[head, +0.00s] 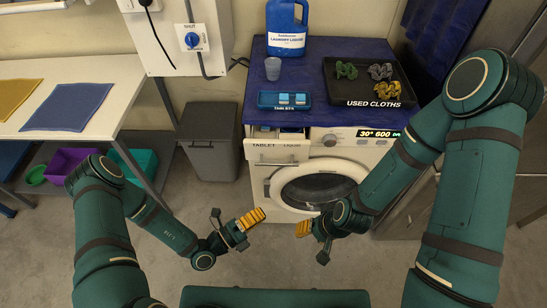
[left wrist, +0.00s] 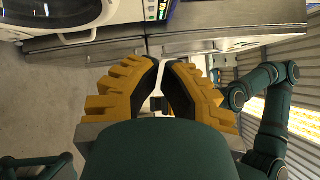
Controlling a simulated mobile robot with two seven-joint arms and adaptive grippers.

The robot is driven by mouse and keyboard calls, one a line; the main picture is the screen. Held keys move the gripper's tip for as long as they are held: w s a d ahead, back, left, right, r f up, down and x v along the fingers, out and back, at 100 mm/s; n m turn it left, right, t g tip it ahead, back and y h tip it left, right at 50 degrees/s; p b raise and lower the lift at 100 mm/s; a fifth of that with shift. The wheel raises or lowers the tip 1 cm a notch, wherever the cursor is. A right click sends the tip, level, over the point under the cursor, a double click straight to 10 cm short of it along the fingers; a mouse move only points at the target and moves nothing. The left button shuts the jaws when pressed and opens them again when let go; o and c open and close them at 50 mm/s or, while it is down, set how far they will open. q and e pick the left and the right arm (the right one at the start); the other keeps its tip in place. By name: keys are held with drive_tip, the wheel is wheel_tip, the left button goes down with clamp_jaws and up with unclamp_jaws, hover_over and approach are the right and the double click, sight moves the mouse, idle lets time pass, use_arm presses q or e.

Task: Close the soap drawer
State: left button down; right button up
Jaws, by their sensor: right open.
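The soap drawer (head: 278,155) is at the upper left of the white washing machine (head: 350,162) and is pulled out towards me. Its front stands forward of the machine's face, and its top edge reads TABLET and LIQUID. My left gripper (head: 257,216) is in front of and below the drawer, apart from it. In the left wrist view its yellow fingers (left wrist: 163,70) lean together with a narrow gap and nothing between them. My right gripper (head: 304,227) is open and empty below the round door, its fingers partly hidden by the wrist.
A blue-covered top bears a laundry liquid jug (head: 287,28), a cup (head: 272,68), a tablets tray (head: 284,101) and a used-cloths tray (head: 344,96). A grey bin (head: 209,140) stands left of the machine. Floor between bin and grippers is clear.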

use_arm(q)
drive_tip(key=w+d+r+n+t+b, duration=0.1)
drive_tip(key=w+d, duration=0.1)
drive_tip(key=w, duration=0.4)
drive_tip(key=w+d+n+t+y, duration=0.1)
drive_tip(key=w+d, duration=0.2)
drive_tip(key=w, duration=0.4)
drive_tip(key=shift+r+y+b, duration=0.3)
drive_tip(key=shift+r+b, duration=0.1)
use_arm(e)
drive_tip(key=shift+w+f, duration=0.5)
drive_tip(key=shift+f, duration=0.25)
use_arm(q)
drive_tip(key=shift+d, duration=0.1)
